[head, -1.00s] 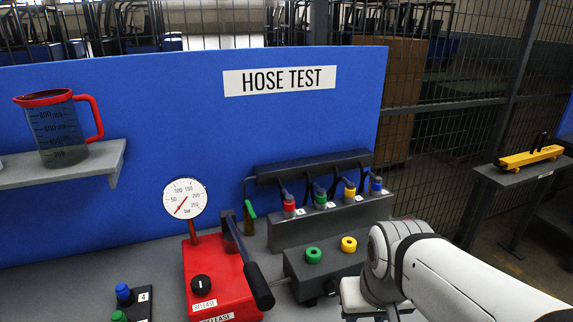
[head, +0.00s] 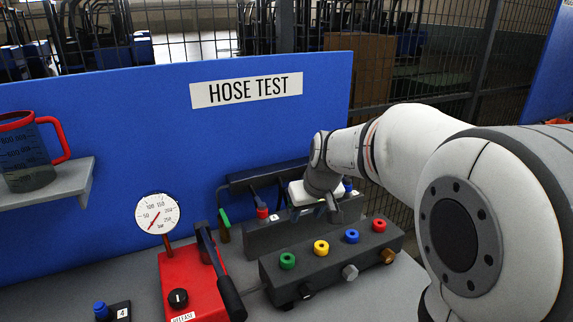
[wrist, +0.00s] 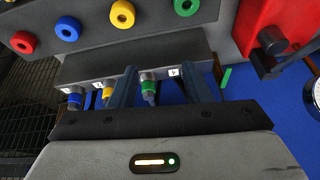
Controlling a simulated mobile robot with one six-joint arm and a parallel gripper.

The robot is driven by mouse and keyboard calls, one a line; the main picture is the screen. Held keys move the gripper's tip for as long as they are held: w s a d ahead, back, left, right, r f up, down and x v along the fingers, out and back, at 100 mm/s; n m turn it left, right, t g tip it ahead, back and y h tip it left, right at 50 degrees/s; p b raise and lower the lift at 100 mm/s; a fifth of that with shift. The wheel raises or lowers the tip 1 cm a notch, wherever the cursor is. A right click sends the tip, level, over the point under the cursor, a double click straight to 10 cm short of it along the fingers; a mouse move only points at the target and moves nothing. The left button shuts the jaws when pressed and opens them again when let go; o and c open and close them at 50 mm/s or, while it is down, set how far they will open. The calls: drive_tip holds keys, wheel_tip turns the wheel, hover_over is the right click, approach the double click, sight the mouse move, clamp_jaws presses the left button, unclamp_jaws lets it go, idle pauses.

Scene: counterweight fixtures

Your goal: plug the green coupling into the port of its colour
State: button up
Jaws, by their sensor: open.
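The green coupling (wrist: 149,87) stands in the rack (wrist: 100,66) in the wrist view, on its hose end. My gripper (wrist: 164,78) is open, with one finger on each side of the coupling. It looks closer to the left finger; I cannot tell whether they touch. In the head view my gripper (head: 324,208) is over the rack and hides the green coupling. The green port (head: 287,261) is the leftmost ring on the dark port block (head: 325,270); it also shows at the top of the wrist view (wrist: 186,5).
Yellow (wrist: 107,97) and blue (wrist: 74,99) couplings stand beside the left finger. A red coupling (head: 262,212) is at the rack's left end. Yellow (head: 321,247), blue (head: 351,236) and red (head: 379,225) ports share the block. A red pump (head: 190,285) with a lever stands left.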

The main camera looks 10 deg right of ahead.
drive_tip(key=w+d+n+t+p, duration=0.1)
drive_tip(key=w+d+p, duration=0.1)
drive_tip(key=w, duration=1)
drive_tip(key=b+x, duration=0.1)
drive_tip(key=x, duration=0.1)
drive_tip(key=b+x, duration=0.1)
drive_tip(key=x, duration=0.2)
drive_tip(key=b+x, duration=0.1)
drive_tip(key=x, duration=0.2)
drive_tip(key=shift+a+f+b, duration=0.1)
drive_tip(key=shift+a+b, duration=0.2)
drive_tip(key=shift+b, duration=0.1)
drive_tip(key=shift+b+x, duration=0.45)
drive_tip(key=shift+x, duration=0.45)
drive_tip(key=shift+w, duration=0.15)
drive_tip(key=shift+c, duration=0.4)
clamp_jaws()
